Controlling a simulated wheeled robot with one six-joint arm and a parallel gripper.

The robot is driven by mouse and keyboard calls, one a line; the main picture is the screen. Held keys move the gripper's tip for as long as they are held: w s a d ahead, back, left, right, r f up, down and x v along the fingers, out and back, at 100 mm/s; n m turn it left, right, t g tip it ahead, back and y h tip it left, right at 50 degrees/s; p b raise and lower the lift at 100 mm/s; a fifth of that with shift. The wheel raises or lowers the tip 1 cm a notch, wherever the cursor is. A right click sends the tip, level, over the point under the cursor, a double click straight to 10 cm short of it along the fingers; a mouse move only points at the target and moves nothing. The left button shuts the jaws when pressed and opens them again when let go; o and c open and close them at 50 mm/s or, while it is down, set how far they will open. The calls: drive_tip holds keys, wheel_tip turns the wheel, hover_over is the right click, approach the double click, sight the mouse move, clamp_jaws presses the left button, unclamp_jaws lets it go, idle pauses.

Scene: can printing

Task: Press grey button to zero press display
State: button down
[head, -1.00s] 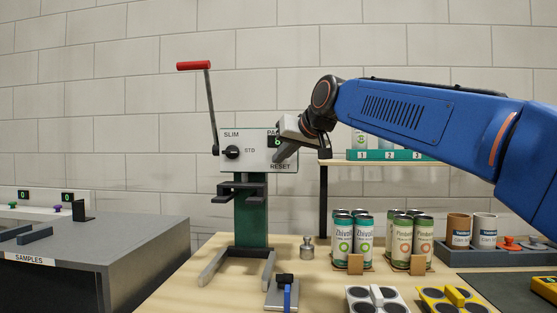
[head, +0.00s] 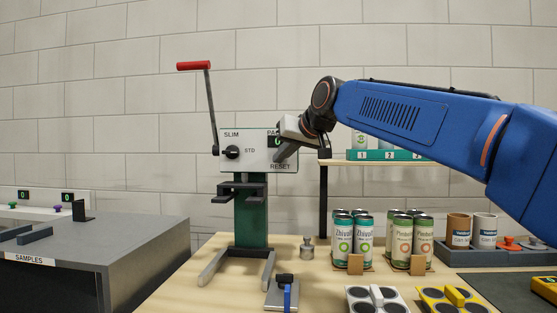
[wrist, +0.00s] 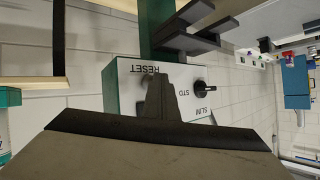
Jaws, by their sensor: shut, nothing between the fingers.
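The press (head: 250,210) is a green column with a white panel (head: 242,140) marked SLIM, STD and RESET, a black selector knob (head: 231,152) and a red-handled lever. My gripper (head: 279,158) is shut and empty, its tip at the panel's right side just above the RESET label. In the wrist view the closed fingers (wrist: 157,80) point at the panel beside the upside-down RESET label (wrist: 140,70). The grey button is not visible; the fingers cover that spot. Contact cannot be made out. The dark display (head: 274,141) shows a green digit, partly hidden by my gripper.
Several cans (head: 354,238) stand on the wooden table right of the press, with a small metal weight (head: 307,249) nearer it. A shelf (head: 375,162) stands behind my arm. A grey samples bench (head: 110,250) is at the left.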

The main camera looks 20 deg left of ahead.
idle(0.3)
drive_tip(key=shift+s+d+f, duration=0.1)
drive_tip(key=shift+s+d, duration=0.05)
drive_tip(key=shift+s, duration=0.5)
drive_tip(key=shift+s+d, duration=0.15)
drive_tip(key=shift+s, duration=0.45)
drive_tip(key=shift+s, duration=0.15)
drive_tip(key=s, duration=0.2)
drive_tip(key=s+d, duration=0.1)
drive_tip(key=s, duration=0.1)
drive_tip(key=shift+s, duration=0.3)
